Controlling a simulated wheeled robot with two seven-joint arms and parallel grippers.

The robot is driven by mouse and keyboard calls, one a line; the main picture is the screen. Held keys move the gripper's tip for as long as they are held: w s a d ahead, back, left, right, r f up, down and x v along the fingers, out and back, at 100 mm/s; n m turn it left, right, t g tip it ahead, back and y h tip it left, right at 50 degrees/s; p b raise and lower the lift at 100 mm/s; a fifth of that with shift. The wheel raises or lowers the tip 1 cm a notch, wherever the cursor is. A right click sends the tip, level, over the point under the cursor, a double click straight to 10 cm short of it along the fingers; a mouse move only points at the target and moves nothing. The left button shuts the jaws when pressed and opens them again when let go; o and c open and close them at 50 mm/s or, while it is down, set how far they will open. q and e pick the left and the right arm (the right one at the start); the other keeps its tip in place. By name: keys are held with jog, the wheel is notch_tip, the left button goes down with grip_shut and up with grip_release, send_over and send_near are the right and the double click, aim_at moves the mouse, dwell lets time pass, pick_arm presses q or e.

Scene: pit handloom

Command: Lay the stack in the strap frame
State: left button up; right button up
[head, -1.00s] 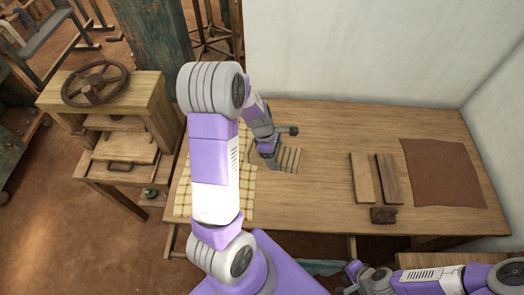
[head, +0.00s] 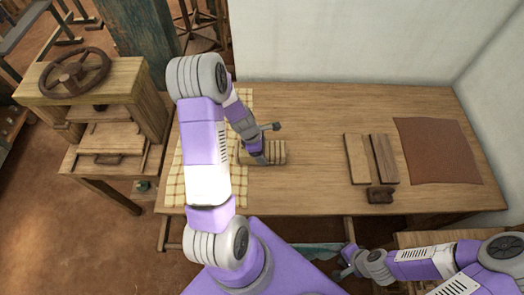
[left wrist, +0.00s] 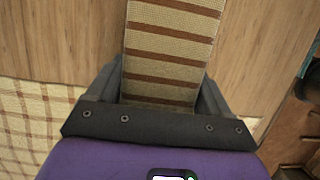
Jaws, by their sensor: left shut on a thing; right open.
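The stack (head: 277,150), a beige, flat bundle with brown stripes, is at the left part of the table, beside the checked cloth. In the left wrist view the stack (left wrist: 168,60) runs away between the two dark fingers. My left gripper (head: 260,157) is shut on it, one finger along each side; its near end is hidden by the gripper. I cannot tell whether the stack touches the table. My right gripper (head: 346,262) is open and empty, low in front of the table's front edge. I cannot clearly pick out a strap frame.
The checked cloth (head: 184,185) lies at the table's left end. A light board (head: 357,160), a dark board (head: 384,158), a brown block (head: 380,195) and a brown mat (head: 437,150) lie to the right. Bare table lies between. A wheel-topped wooden press (head: 100,88) stands left.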

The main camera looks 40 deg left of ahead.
pick_arm(q)
jog(key=shift+f, duration=0.25)
jog(key=o, duration=1)
jog(key=shift+o, duration=0.2)
jog(key=shift+r, duration=0.1)
